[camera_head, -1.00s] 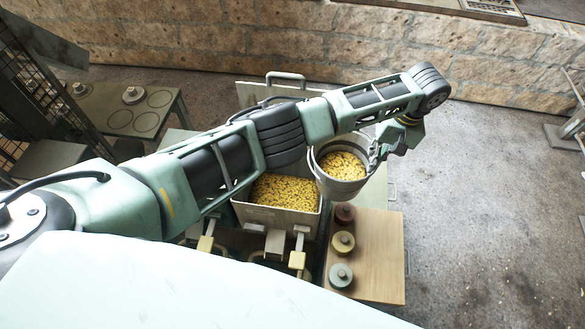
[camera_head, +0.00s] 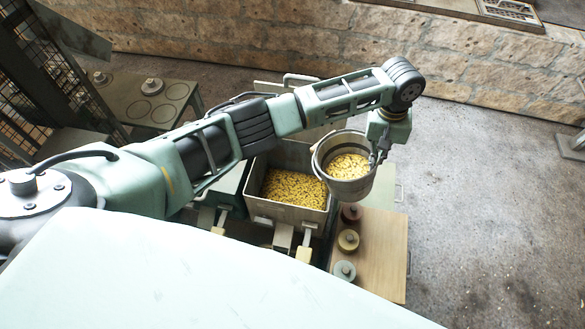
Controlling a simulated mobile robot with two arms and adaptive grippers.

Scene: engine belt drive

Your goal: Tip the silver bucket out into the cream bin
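The cream bin (camera_head: 285,211) stands left of the bucket with yellow pieces inside. My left arm crosses above its far left part. My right gripper is not in view.
A wooden board (camera_head: 382,255) with several round coloured weights (camera_head: 348,241) lies right of the bin. Yellow-tipped levers stand before the bin. A table (camera_head: 150,105) with circles is at the left, a stone wall behind. Floor on the right is clear.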

